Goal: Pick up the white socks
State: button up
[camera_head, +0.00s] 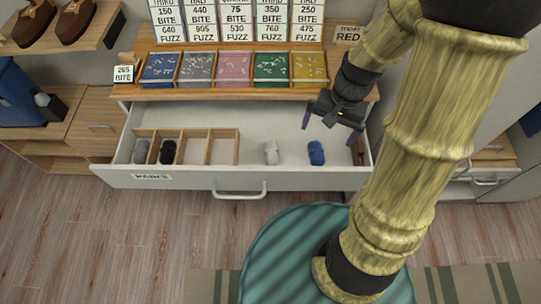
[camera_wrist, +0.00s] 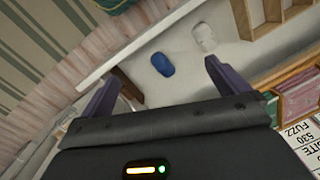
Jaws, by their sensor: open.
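The white socks (camera_head: 271,153) lie as a small rolled bundle on the floor of the open drawer (camera_head: 190,181), right of the wooden divider. They also show in the wrist view (camera_wrist: 204,38), near the top, beyond the fingers. My gripper (camera_head: 331,116) is open and empty above the right part of the drawer, up and to the right of the white socks. In the wrist view its two fingers (camera_wrist: 160,85) are spread wide with nothing between them close up. A blue sock bundle (camera_head: 316,153) lies right of the white one.
A wooden divider (camera_head: 209,133) in the drawer's left part holds a black bundle (camera_head: 168,152) and a grey bundle (camera_head: 140,151). A brown item (camera_head: 357,152) lies by the right wall. Colored trays (camera_head: 234,68) and signs stand above the drawer.

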aim_at(272, 150)
jog(key=w+f+m+y+b, duration=0.2)
jog(key=w+f+m+y, duration=0.1)
jog(key=f, duration=0.3)
jog(key=w+f+m+g+y+b, duration=0.1)
jog(key=w+f+m+y+b, duration=0.1)
jog(key=w+f+m+y, duration=0.2)
jog(key=w+f+m+y+b, duration=0.3)
jog(key=f+m+y, duration=0.1)
jog(key=f, duration=0.5)
jog(key=shift+w+a+m+g, duration=0.1)
jog(key=shift+w+m+g, duration=0.2)
jog(key=shift+w, duration=0.05)
jog(key=shift+w+f+m+y, duration=0.15)
jog(key=shift+w+m+y, duration=0.15)
jog(key=shift+w+y, duration=0.15)
jog(key=p+x, duration=0.1)
jog(key=x, duration=1.1)
jog(key=shift+s+a+f, duration=0.1)
jog(key=shift+f, duration=0.05)
jog(key=shift+p+x, duration=0.3)
jog(key=shift+x, duration=2.25)
jog(key=shift+f, duration=0.2)
